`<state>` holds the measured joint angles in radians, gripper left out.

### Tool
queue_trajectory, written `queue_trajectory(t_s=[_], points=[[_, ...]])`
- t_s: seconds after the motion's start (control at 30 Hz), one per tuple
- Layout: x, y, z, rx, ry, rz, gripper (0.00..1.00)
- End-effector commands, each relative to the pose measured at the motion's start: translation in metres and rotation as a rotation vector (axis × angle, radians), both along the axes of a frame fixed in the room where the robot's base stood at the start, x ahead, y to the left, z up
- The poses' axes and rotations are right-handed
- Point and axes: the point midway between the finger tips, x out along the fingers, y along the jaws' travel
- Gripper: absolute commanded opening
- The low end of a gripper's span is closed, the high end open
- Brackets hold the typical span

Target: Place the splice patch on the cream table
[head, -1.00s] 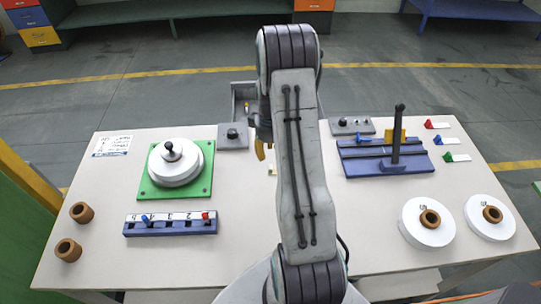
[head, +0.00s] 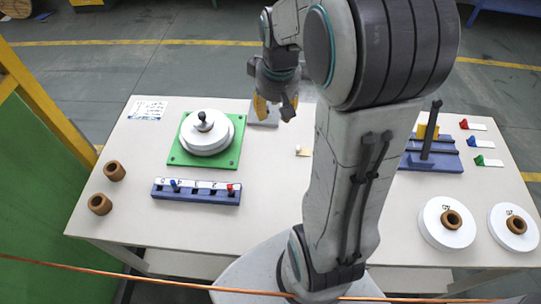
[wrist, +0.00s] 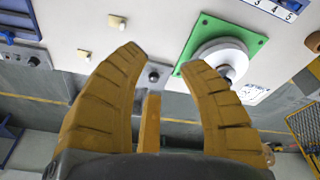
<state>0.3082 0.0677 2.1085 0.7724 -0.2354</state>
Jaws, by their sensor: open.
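The cream table (head: 270,215) spreads in front of me. A small pale piece (head: 302,151) lies near its far middle, beside my arm. In the wrist view two small cream pieces lie on the table, one (wrist: 117,21) nearer the top and one (wrist: 84,54) lower left. I cannot tell which of them, if any, is the splice patch. My gripper (head: 275,108) is open above the table's far edge, in front of a grey knob box (head: 263,113).
A green plate (head: 175,153) carries a white disc with a knob. A blue numbered rack (head: 196,196) stands in front. Brown rings (head: 100,204) lie at left, white discs (head: 447,236) at right. A blue fixture (head: 444,158) stands beyond my arm. An orange line (head: 130,274) crosses the foreground.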

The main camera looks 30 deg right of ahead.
Motion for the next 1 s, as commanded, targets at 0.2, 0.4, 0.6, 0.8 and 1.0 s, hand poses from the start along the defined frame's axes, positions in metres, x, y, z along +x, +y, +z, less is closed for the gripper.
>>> queue_trajectory(t_s=[0.2,0.4,0.6,0.8,1.0], points=[[-0.054,0.053,0.044,-0.004,-0.103,0.037,0.37],[-0.102,0.083,0.059,0.01,-0.178,0.062,0.37],[-0.134,0.098,0.06,0.025,-0.227,0.078,0.37],[-0.148,0.103,0.059,0.033,-0.248,0.084,0.37],[-0.15,0.103,0.058,0.035,-0.25,0.085,0.37]])
